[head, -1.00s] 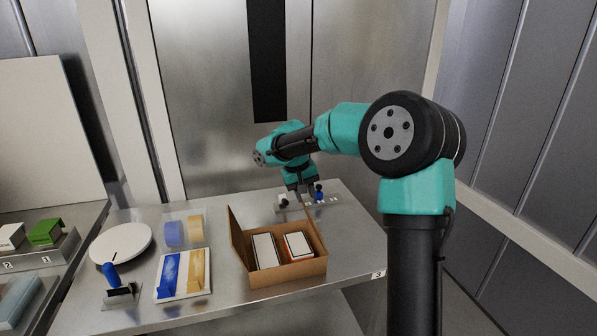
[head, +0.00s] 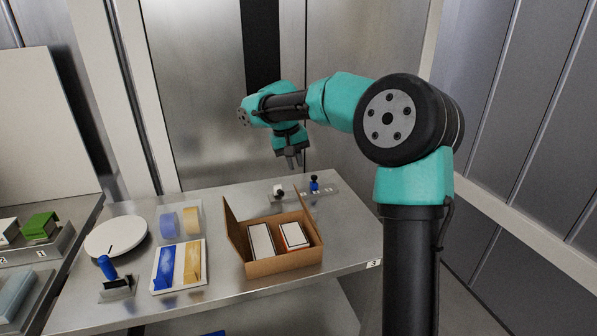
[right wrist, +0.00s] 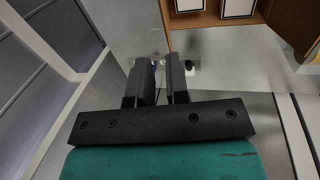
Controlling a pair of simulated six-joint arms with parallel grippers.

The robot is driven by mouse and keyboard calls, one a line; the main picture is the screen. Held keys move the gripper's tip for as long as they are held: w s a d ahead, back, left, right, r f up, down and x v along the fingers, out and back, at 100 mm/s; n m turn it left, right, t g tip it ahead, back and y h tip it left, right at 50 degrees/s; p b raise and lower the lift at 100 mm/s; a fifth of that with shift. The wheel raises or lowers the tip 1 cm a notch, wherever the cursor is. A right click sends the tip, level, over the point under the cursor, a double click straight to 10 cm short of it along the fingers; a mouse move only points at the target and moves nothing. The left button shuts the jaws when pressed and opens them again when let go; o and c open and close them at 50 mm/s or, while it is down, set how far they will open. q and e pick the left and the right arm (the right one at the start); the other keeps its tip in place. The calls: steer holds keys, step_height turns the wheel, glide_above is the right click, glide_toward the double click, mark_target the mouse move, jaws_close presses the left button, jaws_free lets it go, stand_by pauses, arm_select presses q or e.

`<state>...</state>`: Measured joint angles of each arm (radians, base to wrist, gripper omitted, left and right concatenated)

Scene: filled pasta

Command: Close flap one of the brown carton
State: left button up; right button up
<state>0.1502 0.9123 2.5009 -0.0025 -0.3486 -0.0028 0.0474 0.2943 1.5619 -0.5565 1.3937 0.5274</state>
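The brown carton (head: 285,266) stands open on the metal table, with two white-topped boxes (head: 261,241) inside. A flap (head: 236,230) stands up along its left side. A narrow brown edge rises at its back right; I cannot tell which flap is flap one. My right gripper (head: 292,166) hangs in the air above the table behind the carton, pointing down and touching nothing. In the right wrist view its two fingers (right wrist: 160,68) are apart with nothing between them, and part of the carton (right wrist: 272,42) shows at the top right. My left gripper is out of view.
Behind the carton is a metal strip holding a blue-and-black item (head: 314,185) and a white-and-black one (head: 279,192). Left of the carton are a blue-and-yellow panel (head: 180,266), a white round plate (head: 116,236) and a blue-handled tool (head: 106,268). The table's right edge is clear.

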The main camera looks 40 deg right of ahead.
steer(key=s+d+m+y, duration=0.1)
steer(key=d+m, duration=0.1)
steer(key=s+d+f+m+y, duration=0.1)
steer(key=d+m, duration=0.1)
steer(key=m, duration=0.1)
steer(key=d+f+m+y, duration=0.1)
steer(key=d+m, duration=0.1)
steer(key=m, duration=0.1)
steer(key=shift+s+d+y, duration=0.2)
steer(key=shift+s+y, duration=0.1)
steer(key=shift+s, duration=0.1)
jaws_close()
steer(key=d+m+t+y, duration=0.1)
steer(key=d+m, duration=0.1)
steer(key=m, duration=0.1)
steer(key=s+d+m+t+y, duration=0.1)
steer(key=m, duration=0.2)
steer(key=s+d+m+t+y, duration=0.1)
steer(key=d+m, duration=0.1)
steer(key=m, duration=0.1)
steer(key=shift+d+r+m+y, duration=0.1)
steer(key=shift+d+m+y, duration=0.2)
steer(key=x, duration=0.4)
steer(key=a+x, duration=0.1)
steer(key=x, duration=0.3)
steer(key=a+r+x, duration=0.1)
steer(key=x, duration=0.4)
steer(key=shift+w+a+r, duration=0.1)
steer(key=shift+w+r, duration=0.05)
steer(key=shift+w, duration=0.25)
